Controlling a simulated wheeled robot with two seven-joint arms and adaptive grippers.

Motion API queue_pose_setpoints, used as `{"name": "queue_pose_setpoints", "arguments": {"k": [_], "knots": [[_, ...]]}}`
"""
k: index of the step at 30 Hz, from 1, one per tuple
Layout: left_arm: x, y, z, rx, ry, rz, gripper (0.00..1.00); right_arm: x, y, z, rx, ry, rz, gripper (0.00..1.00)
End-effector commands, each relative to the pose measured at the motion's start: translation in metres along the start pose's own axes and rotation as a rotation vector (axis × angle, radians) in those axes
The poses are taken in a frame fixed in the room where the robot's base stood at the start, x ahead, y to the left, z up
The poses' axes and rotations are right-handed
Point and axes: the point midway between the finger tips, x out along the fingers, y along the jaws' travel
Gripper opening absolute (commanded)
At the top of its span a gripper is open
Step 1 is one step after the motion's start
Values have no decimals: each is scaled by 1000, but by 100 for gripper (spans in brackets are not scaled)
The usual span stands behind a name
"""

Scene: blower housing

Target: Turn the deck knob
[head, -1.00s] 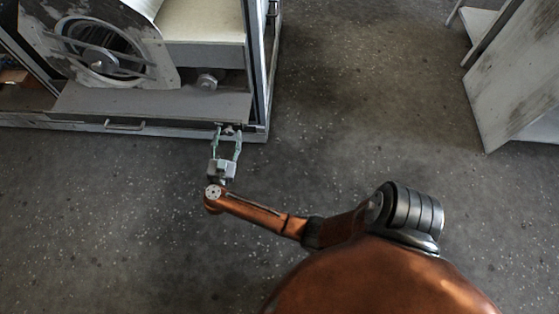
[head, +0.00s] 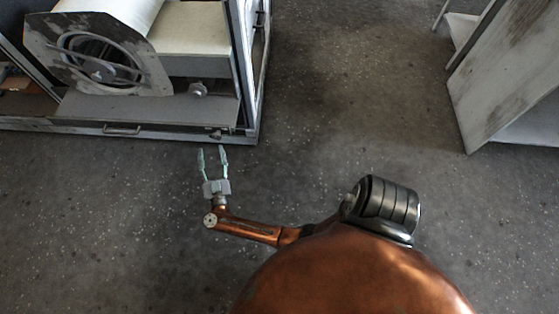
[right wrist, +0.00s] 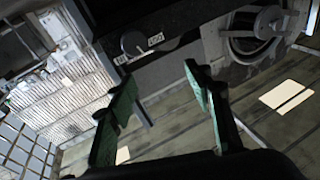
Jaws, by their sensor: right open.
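The deck knob (head: 215,134) is a small dark shape on the front edge of the blower housing's deck, near its right corner. In the right wrist view it seems to be the round grey dial (right wrist: 132,43) on a dark panel, with small white labels beside it. My right gripper (head: 212,150) is open and empty, a little in front of the knob and apart from it. Its two green fingers (right wrist: 160,78) also show in the right wrist view, with the dial beyond their tips. The knob is too small to read its angle. My left gripper is not in view.
The blower (head: 103,68) with its round inlet stands inside the framed housing. A rounder grey knob-like part (head: 198,89) sits further back on the deck. A handle (head: 122,130) is on the front edge. A grey cabinet (head: 500,75) stands at right. The floor between is clear.

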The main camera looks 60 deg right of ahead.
Motion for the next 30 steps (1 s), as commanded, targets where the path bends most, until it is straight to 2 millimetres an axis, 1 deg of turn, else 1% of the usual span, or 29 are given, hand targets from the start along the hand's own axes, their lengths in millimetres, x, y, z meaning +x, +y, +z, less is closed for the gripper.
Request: {"name": "queue_pose_setpoints", "arguments": {"k": [1,7,14,18,20,26,30], "knots": [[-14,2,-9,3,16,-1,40,0,1,-8,-9,8,-43,47],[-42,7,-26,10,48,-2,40,-17,1,0,-48,-2,-232,47],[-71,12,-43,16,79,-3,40,-47,8,22,-97,-74,-429,47],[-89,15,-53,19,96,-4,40,-70,18,40,-133,-142,-535,47],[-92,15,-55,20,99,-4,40,-77,20,46,-141,-163,-563,47],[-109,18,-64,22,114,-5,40,-105,38,67,-177,-251,-653,47],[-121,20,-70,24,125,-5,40,-126,52,81,-206,-321,-711,47]]}}
